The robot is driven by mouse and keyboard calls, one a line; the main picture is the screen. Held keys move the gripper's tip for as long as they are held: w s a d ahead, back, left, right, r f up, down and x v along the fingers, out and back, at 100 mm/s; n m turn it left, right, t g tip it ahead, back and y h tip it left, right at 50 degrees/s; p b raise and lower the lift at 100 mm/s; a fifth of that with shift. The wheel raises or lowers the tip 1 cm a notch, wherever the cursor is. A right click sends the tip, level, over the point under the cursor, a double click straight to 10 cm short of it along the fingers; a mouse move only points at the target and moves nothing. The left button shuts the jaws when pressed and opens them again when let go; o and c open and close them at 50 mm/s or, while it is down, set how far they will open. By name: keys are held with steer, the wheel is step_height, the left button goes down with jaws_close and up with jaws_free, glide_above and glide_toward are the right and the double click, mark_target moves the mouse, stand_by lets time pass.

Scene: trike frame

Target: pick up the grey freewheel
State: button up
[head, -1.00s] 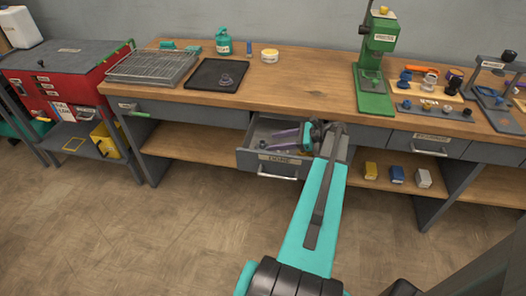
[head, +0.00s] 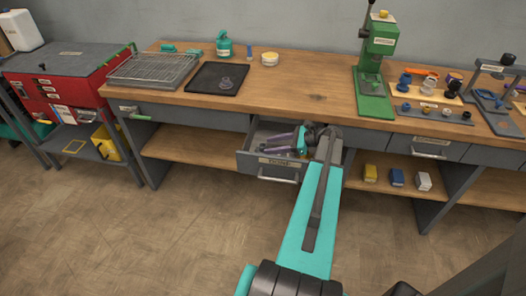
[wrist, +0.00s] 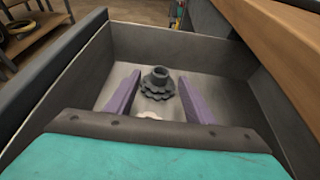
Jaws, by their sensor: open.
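The grey freewheel (wrist: 157,85) lies on the floor of the open drawer (wrist: 215,55), a toothed ring with a raised hub facing up. My gripper (wrist: 155,95) is open inside the drawer, its two purple fingers apart on either side of the freewheel, with no contact that I can make out. A pale round thing (wrist: 150,115) shows partly in front of the freewheel; my gripper's body hides the rest. In the head view my gripper (head: 277,141) reaches into the labelled drawer (head: 270,168), and I cannot make out the freewheel there.
The drawer walls stand close around my gripper, and the bench edge (wrist: 270,50) rises at the right in the wrist view. On the bench are a black tray (head: 204,83) with a small part, a wire rack (head: 150,70) and a green press (head: 376,75).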

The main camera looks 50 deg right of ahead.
mark_target(262, 147)
steer(key=shift+p+x, duration=0.8)
steer(key=shift+x, duration=1.8)
steer(key=shift+s+a, duration=0.1)
jaws_close()
step_height(262, 147, up, 10)
steer(key=b, duration=0.1)
steer(key=shift+b, duration=0.3)
steer(key=shift+r, duration=0.1)
